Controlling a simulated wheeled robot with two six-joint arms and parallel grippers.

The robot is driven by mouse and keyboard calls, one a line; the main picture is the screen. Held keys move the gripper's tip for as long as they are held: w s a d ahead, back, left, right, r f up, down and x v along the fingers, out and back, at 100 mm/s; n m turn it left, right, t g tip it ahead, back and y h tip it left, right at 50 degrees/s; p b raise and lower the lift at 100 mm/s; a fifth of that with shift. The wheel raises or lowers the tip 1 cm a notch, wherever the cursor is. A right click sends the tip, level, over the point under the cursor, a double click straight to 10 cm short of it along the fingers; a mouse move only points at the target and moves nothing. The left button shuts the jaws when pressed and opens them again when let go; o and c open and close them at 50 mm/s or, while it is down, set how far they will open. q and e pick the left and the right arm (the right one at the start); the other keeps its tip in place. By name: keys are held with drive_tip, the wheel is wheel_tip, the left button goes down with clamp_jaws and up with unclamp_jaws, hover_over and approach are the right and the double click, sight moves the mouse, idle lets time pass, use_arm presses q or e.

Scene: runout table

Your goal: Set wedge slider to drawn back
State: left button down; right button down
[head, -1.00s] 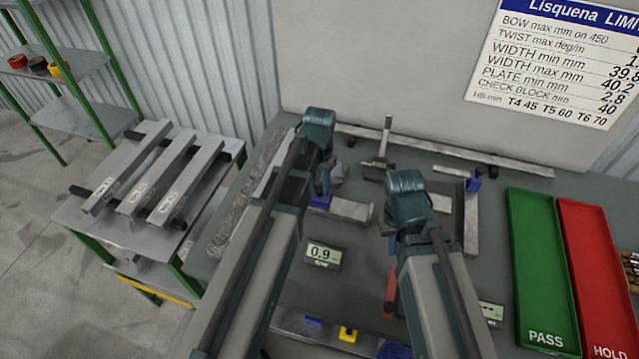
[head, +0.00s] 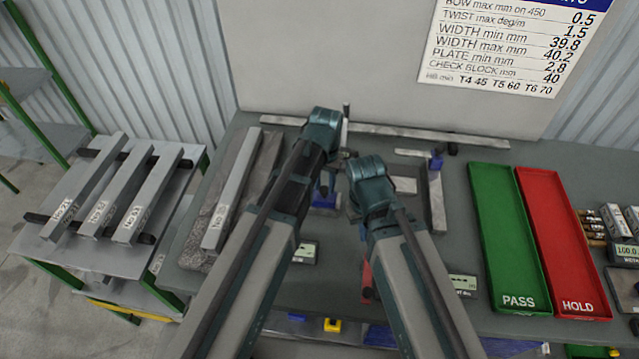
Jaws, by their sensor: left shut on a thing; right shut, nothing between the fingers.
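My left gripper (head: 328,186) points down at the middle of the table, mostly hidden by its own wrist. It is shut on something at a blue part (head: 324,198). I cannot tell whether this part is the wedge slider. My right gripper (head: 352,208) is close to its right, shut and empty, its fingers largely hidden behind its wrist. Another blue block (head: 436,161) sits at the upper end of an upright grey bar (head: 437,205), right of both grippers. The wedge slider is not clearly identifiable, and its position cannot be read.
A long bar (head: 231,190) lies on a dark slab at the left. A green PASS tray (head: 503,235) and a red HOLD tray (head: 563,240) stand at the right. Small displays (head: 305,252) are near the front. A side table (head: 190,165) holds labelled bars. My arms are close together.

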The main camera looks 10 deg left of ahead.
sight(326, 189)
use_arm(q)
drive_tip(key=c, duration=1)
unclamp_jaws()
drive_tip(key=shift+d, duration=0.25)
drive_tip(key=o, duration=0.5)
drive_tip(key=shift+d, duration=0.1)
drive_tip(key=shift+r, duration=0.1)
drive_tip(key=shift+r+p, duration=0.7)
drive_tip(key=shift+p, duration=0.1)
wheel_tip(326, 189, up, 12)
drive_tip(key=p, duration=1.2)
drive_tip(key=shift+r, duration=0.15)
drive_tip(key=shift+s, duration=0.1)
